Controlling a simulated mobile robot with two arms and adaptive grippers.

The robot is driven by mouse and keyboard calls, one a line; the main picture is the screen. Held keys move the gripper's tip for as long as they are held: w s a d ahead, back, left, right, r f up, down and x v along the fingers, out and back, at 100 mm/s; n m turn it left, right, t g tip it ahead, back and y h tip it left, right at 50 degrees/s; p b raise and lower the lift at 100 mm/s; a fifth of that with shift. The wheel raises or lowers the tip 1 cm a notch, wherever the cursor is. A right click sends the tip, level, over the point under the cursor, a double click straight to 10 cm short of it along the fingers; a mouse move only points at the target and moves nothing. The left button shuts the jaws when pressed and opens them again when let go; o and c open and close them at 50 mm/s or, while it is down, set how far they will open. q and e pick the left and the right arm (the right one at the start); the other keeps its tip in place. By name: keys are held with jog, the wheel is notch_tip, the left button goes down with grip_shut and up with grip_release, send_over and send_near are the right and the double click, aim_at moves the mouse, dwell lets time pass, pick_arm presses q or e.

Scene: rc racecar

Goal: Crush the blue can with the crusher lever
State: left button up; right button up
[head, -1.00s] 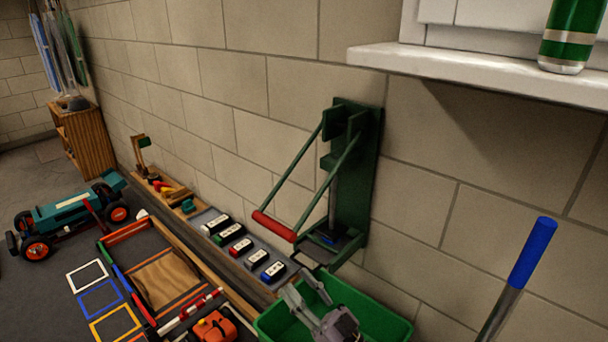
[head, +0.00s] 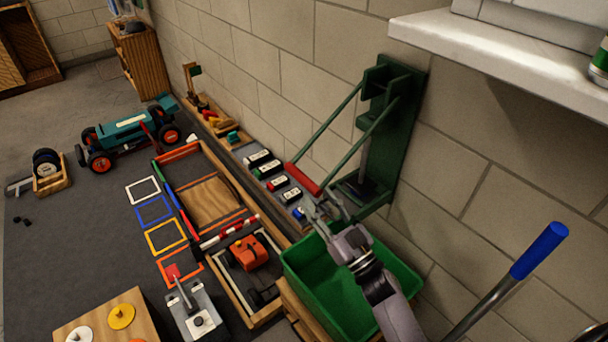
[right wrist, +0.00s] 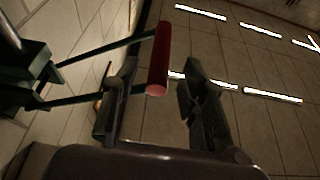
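The green crusher (head: 391,130) is fixed to the wall. Its two lever arms reach out and down to a red handle (head: 303,179). A small bluish shape lies in the dark crusher base (head: 357,190); I cannot tell whether it is the blue can. My right gripper (head: 323,203) is just below the handle's lower end in the head view. In the right wrist view its fingers (right wrist: 160,70) are apart, with the red handle (right wrist: 159,60) showing between them, not visibly gripped. My left gripper is not in view.
A green bin (head: 335,285) stands under the crusher and my right arm. A white shelf (head: 500,50) juts out at upper right. A blue-ended metal bar (head: 538,250) rises at lower right. Labelled blocks (head: 272,175) line the wall, and a teal racecar (head: 127,128) is farther left.

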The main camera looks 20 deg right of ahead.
aim_at(297, 170)
jog(key=x, duration=0.6)
jog(key=shift+w+a+r+p, duration=0.15)
jog(key=shift+w+p, duration=0.1)
jog(key=shift+p, duration=0.15)
grip_shut()
dwell(0.4)
